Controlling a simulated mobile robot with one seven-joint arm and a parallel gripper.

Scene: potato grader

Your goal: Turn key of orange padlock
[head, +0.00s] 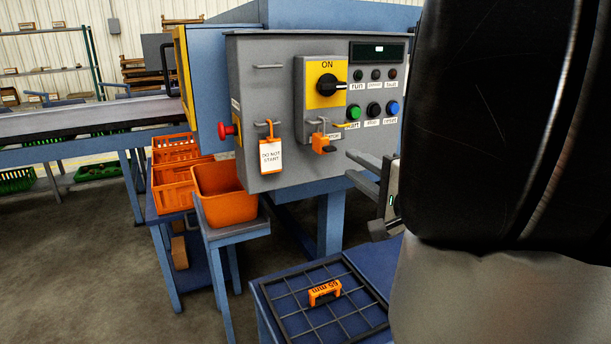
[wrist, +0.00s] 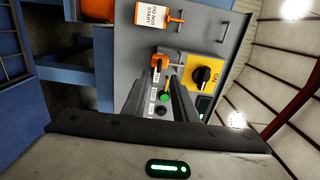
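The orange padlock (head: 322,143) hangs from a grey hasp on the front of the grey control box, below the yellow switch. In the wrist view the padlock (wrist: 159,62) appears just beyond my fingertips. A small dark piece shows at its lower side; I cannot tell whether it is the key. My gripper (head: 351,168) is to the right of the padlock and a little lower, apart from it. In the wrist view my gripper (wrist: 161,76) has its two fingers spread, with nothing held between them.
A rotary switch (head: 326,84) marked ON and several buttons are on the control box (head: 253,105). A white DO NOT START tag (head: 271,156) hangs left of the padlock. An orange bin (head: 224,194) stands below left. An orange piece (head: 324,292) lies on the gridded tray.

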